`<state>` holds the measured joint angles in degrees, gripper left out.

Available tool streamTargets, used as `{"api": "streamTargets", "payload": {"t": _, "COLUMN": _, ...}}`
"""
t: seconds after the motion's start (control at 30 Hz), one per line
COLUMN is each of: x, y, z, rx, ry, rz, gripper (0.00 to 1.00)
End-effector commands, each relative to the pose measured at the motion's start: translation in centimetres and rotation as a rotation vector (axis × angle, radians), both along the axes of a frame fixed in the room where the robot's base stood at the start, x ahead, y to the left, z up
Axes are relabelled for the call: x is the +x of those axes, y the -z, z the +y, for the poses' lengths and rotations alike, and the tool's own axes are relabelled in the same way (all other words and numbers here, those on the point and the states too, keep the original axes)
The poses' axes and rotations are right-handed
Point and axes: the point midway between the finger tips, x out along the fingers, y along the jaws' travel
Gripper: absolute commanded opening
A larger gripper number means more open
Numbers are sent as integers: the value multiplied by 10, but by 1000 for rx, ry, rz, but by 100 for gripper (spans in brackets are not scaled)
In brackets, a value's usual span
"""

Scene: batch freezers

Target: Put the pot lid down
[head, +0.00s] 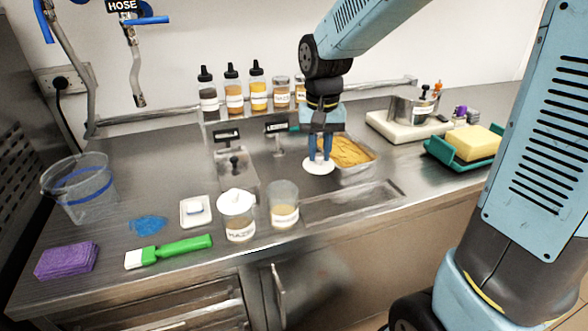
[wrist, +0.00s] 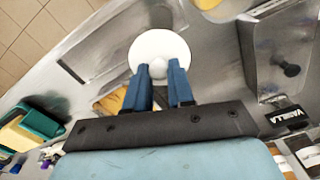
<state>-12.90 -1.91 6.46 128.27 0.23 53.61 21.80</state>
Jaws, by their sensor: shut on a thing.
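The white round pot lid (head: 318,166) has a small knob, and it lies flat under my gripper (head: 319,155). My gripper is shut on the lid, by the knob as far as I can tell, with the fingers pointing down. In the wrist view the lid (wrist: 160,45) shows beyond the blue fingertips of my gripper (wrist: 160,68). In the head view it overlaps the near-left side of the metal pan of yellow food (head: 352,150). An open jar (head: 284,208) stands left of and nearer than the lid. A jar with a white lid (head: 238,220) stands left of that.
A sunken well (head: 352,203) lies in the counter just in front. Left are a green-handled brush (head: 178,247), white dish (head: 196,211), purple sponge (head: 66,260) and clear bucket (head: 80,190). Bottles (head: 233,92) line the back. A green tray (head: 436,150) with a yellow block is right.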

Motion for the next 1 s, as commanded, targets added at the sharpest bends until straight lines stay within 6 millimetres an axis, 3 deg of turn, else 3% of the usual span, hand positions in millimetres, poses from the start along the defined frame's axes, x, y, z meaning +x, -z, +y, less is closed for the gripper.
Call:
{"api": "streamTargets", "payload": {"t": 0.37, "x": 56, "y": 29, "z": 31, "rx": 0, "ry": -12, "rz": 3, "gripper": 0}}
{"api": "streamTargets", "payload": {"t": 0.6, "x": 84, "y": 61, "z": 44, "rx": -1, "ry": -15, "rz": 3, "gripper": 0}}
{"api": "streamTargets", "payload": {"t": 0.8, "x": 99, "y": 80, "z": 51, "rx": 0, "ry": -13, "rz": 2, "gripper": 0}}
{"api": "streamTargets", "payload": {"t": 1.0, "x": 104, "y": 87, "z": 53, "rx": 0, "ry": -12, "rz": 2, "gripper": 0}}
